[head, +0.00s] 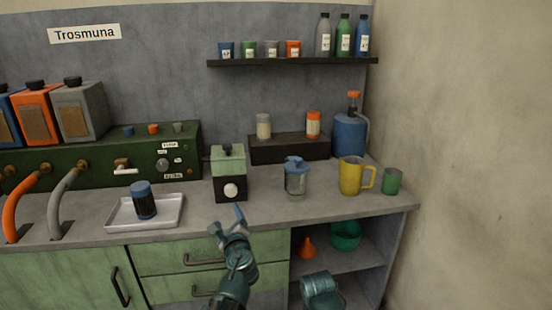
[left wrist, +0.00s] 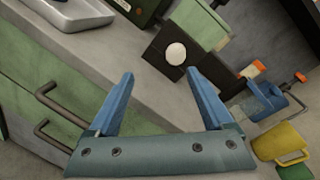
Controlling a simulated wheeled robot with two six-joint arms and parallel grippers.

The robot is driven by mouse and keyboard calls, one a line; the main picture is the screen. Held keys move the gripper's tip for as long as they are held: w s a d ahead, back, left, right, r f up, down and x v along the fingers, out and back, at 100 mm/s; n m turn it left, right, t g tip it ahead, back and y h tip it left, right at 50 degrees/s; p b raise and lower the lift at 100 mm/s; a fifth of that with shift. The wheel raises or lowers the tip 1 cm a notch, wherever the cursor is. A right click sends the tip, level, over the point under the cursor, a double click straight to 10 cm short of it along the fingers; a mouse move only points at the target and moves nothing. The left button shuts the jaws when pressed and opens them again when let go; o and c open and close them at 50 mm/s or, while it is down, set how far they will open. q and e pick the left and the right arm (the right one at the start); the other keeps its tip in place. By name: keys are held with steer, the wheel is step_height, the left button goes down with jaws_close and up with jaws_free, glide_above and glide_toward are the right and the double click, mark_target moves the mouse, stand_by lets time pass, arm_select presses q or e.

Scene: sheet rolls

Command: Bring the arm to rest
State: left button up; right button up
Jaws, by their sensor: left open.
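My left gripper (head: 228,220) is in front of the counter's front edge, before the drawers. Its two blue fingers stand apart, and in the left wrist view the gap between the fingertips (left wrist: 160,73) is empty. The gripper touches nothing that I can see. The green and black box (head: 229,174) with a white round knob stands on the counter beyond the fingers. A teal arm part of mine shows at the bottom of the head view, right of the left arm; no right gripper fingers are visible.
The grey counter (head: 270,214) holds a metal tray (head: 170,216) with a dark blue jar (head: 144,199), a blue-lidded glass jar (head: 296,178), a yellow jug (head: 350,176) and a green cup (head: 391,181). An open shelf below holds an orange funnel (head: 307,248) and a green bowl (head: 345,235).

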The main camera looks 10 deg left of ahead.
arm_select(q)
steer(key=s+d+n+g+h+p, duration=0.2)
steer(key=s+d+n+g+p, duration=0.6)
steer(key=s, duration=0.4)
steer(key=s+d+n+g+h+p, duration=0.3)
steer(key=s+d+n+g+p, duration=0.4)
steer(key=s, duration=0.5)
steer(key=d+n+p, duration=0.1)
steer(key=n+p, duration=0.1)
steer(key=n, duration=0.1)
steer(key=shift+n+g+h, duration=0.3)
steer(key=shift+n+g, duration=0.1)
arm_select(e)
step_height(320, 180, up, 20)
steer(key=shift+f, duration=0.2)
